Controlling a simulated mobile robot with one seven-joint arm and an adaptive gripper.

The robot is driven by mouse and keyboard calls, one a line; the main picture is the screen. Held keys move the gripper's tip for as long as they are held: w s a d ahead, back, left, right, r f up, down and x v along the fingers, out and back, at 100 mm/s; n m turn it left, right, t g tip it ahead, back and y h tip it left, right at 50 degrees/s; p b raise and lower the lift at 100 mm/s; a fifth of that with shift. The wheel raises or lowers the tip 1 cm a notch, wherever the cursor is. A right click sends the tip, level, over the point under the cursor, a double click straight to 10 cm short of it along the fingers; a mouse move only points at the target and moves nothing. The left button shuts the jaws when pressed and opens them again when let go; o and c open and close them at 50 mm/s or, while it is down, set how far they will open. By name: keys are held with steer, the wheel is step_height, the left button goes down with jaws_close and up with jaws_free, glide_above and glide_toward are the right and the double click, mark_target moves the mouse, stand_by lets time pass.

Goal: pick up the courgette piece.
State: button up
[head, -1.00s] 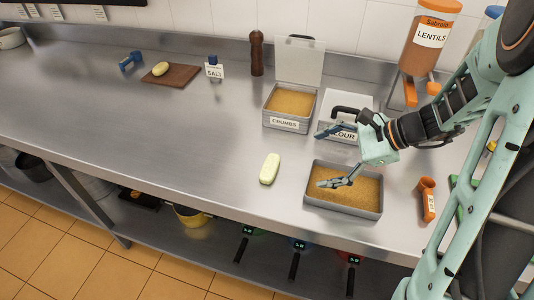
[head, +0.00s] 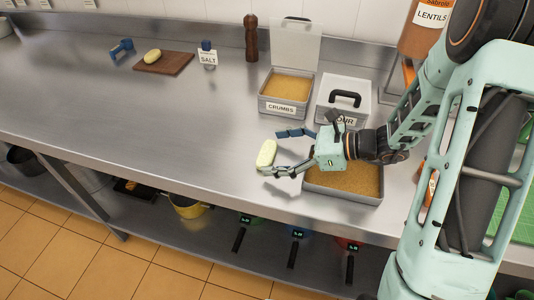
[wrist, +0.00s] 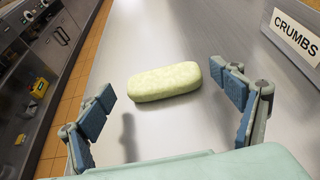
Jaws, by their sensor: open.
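The courgette piece (head: 266,153) is a pale yellow-green rounded block lying on the steel counter (head: 170,125), left of the open crumb-filled tray. It also shows whole in the wrist view (wrist: 165,82), lying crosswise just beyond the fingertips. My gripper (head: 270,152) is open and empty, its blue-padded fingers spread on either side toward the piece. In the wrist view my gripper (wrist: 172,98) has one finger at lower left and one at right, and the right fingertip is close to the piece's right end. I cannot tell whether it touches.
A tray of crumbs (head: 352,194) lies under my wrist. The CRUMBS box (head: 287,108) with raised lid and the FLOUR box (head: 332,97) stand behind it. A pepper mill (head: 251,38), salt (head: 207,56) and a wooden board (head: 145,66) are farther back.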

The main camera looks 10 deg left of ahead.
mark_target(265, 151)
steer(key=x, duration=0.3)
steer(key=shift+w+a, duration=0.15)
steer(key=shift+a, duration=0.1)
steer(key=shift+c, duration=0.3)
steer(key=c, duration=1.2)
